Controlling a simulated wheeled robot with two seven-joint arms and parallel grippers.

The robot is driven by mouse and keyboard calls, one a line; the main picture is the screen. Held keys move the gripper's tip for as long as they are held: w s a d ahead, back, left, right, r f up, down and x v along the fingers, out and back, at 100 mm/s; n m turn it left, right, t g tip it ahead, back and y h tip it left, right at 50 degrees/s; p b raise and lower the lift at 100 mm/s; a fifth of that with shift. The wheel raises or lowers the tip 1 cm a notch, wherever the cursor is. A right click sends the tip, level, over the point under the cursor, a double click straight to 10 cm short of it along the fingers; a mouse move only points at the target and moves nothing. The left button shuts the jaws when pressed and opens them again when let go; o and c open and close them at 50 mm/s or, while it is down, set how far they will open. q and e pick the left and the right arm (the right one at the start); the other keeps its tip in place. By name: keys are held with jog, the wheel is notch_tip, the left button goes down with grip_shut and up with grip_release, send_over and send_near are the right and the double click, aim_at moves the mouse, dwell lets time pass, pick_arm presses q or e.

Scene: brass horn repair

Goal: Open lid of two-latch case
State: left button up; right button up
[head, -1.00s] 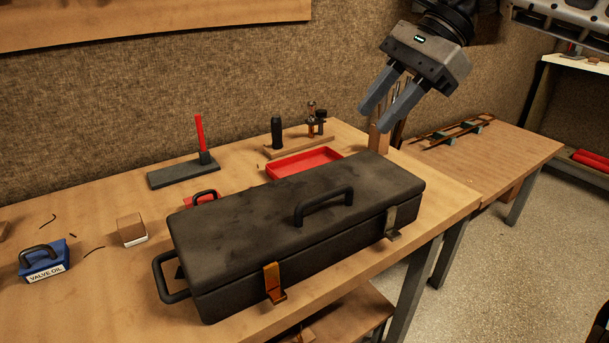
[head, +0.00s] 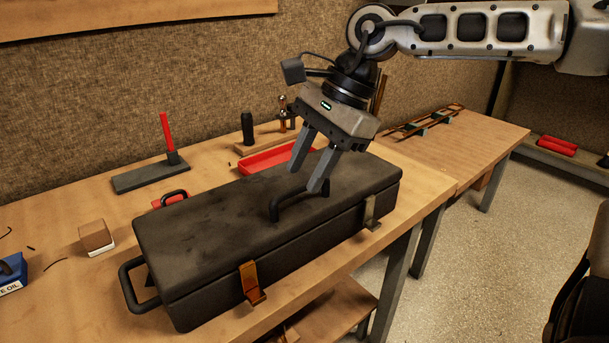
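The dark case (head: 200,217) lies on the wooden workbench with its lid down. An orange-brown latch (head: 251,283) is on its front at the left, and a grey metal latch (head: 371,213) is on its front at the right. Both latches seem to hang with their lower ends tipped outward. A black handle (head: 277,206) stands on the lid. My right gripper (head: 306,191) points down over the lid at this handle, fingers apart. It hides part of the handle; I cannot tell whether it touches it. My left gripper is not in view.
A red tray (head: 262,162) lies just behind the case. A dark block with a red upright (head: 150,177), a small brown-and-white box (head: 96,238) and a blue valve oil container (head: 12,276) are on the bench. A second table (head: 480,146) stands at the right.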

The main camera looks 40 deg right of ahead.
jog(key=shift+x, duration=0.9)
jog(key=shift+r, duration=0.1)
grip_shut()
